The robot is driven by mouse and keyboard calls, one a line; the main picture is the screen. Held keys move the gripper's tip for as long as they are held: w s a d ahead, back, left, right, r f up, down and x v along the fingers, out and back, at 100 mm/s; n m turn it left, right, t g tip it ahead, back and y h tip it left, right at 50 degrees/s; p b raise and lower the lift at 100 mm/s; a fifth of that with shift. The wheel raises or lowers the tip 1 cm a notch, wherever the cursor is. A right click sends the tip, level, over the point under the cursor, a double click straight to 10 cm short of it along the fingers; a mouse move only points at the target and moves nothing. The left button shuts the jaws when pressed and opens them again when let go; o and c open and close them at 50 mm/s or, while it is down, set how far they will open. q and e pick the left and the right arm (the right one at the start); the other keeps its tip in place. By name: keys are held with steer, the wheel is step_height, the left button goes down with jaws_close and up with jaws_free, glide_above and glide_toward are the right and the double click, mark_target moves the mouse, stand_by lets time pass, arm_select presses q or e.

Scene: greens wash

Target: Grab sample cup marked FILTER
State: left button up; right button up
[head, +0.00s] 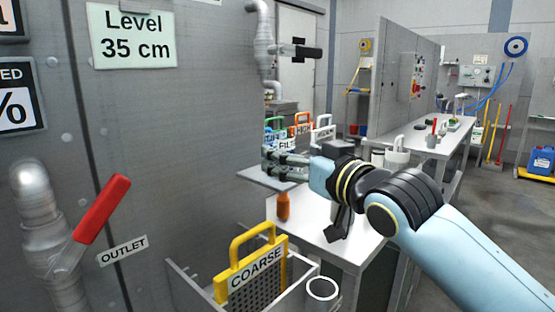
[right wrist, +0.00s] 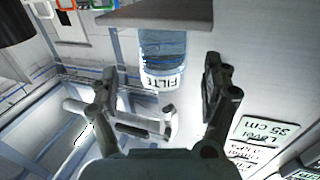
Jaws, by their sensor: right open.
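A sample cup (right wrist: 163,48) with a blue body and a white label reading "FILTE", its end cut off, shows in the right wrist view. It lies ahead of my right gripper (right wrist: 160,92), between the lines of its two fingers. The fingers are spread, with a gap on both sides of the cup. In the head view my right gripper (head: 270,163) reaches left above a small grey shelf (head: 262,181) by the tank wall. A label reading "FIL" (head: 287,144) shows just above its fingers there; most of what bears it is hidden. My left gripper is not seen.
A yellow-handled COARSE screen (head: 255,272) stands in a bin at the front. An orange bottle (head: 283,206) is on the white table (head: 312,233) below my right arm. Coloured handles (head: 303,122) stand behind the gripper. A red valve lever (head: 102,208) juts out at left.

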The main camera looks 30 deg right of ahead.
mark_target(280, 148)
steer(key=w, duration=0.4)
steer(key=shift+w+a+r, duration=0.2)
steer(key=shift+w+a, duration=0.05)
steer(key=shift+w, duration=0.5)
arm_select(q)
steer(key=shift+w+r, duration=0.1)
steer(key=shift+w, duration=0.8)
arm_select(e)
steer(key=shift+s, duration=0.1)
steer(key=c, duration=1.5)
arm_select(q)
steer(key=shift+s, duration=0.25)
arm_select(e)
steer(key=shift+r, duration=0.15)
